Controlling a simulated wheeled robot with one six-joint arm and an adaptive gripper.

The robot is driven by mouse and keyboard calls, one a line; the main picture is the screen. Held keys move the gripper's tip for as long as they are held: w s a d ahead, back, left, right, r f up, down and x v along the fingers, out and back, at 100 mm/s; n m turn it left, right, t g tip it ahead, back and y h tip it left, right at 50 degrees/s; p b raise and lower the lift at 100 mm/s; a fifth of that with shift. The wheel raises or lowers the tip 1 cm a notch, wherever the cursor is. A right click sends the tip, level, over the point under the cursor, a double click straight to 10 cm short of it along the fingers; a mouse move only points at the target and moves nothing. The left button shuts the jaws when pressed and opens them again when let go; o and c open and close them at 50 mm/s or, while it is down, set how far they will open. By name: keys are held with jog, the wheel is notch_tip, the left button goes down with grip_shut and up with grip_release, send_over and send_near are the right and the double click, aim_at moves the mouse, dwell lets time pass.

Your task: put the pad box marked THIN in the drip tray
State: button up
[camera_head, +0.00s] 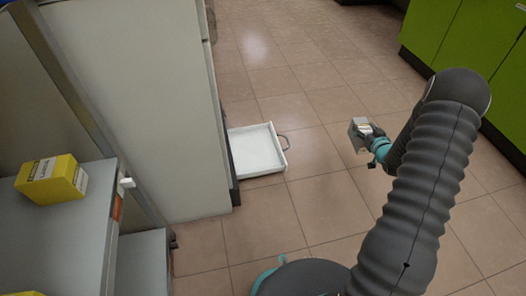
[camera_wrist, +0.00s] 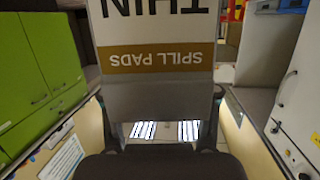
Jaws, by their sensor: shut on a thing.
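The pad box (camera_wrist: 155,80) fills the upper middle of the wrist view. It reads THIN and SPILL PADS upside down, with a brown band on a pale face. My gripper (camera_wrist: 165,105) is shut on it, a finger at each side. In the head view the box (camera_head: 357,128) is a small pale block at the end of my gripper (camera_head: 368,137), which is right of the tray.
A grey shelf (camera_head: 60,235) at the left holds a yellow box (camera_head: 50,180) marked LABELS. A tall white cabinet (camera_head: 140,110) stands beside the tray. Green cabinets (camera_head: 440,35) line the right. The tiled floor (camera_head: 310,200) between is clear.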

jog(key=w+a+f+n+y, duration=0.1)
jog(key=a+f, duration=0.1)
jog(key=a, duration=1.3)
jog(key=w+a+f+y, duration=0.1)
jog(key=w+a+f, duration=0.15)
jog(key=a, duration=1.25)
jog(key=shift+g, duration=0.4)
jog(key=shift+w+a+f+b, duration=0.2)
jog(key=shift+a+f+b, duration=0.15)
jog(key=shift+a+f, duration=1.5)
jog(key=shift+w+a+f+b, duration=0.25)
jog(key=shift+a+f+b, duration=0.15)
jog(key=shift+a+f, duration=1.4)
jog(key=shift+w+a+f+b, duration=0.2)
jog(key=shift+a+f+b, duration=0.15)
jog(key=shift+a+f, duration=1.5)
jog(key=o, duration=1.3)
jog(key=shift+f, duration=0.1)
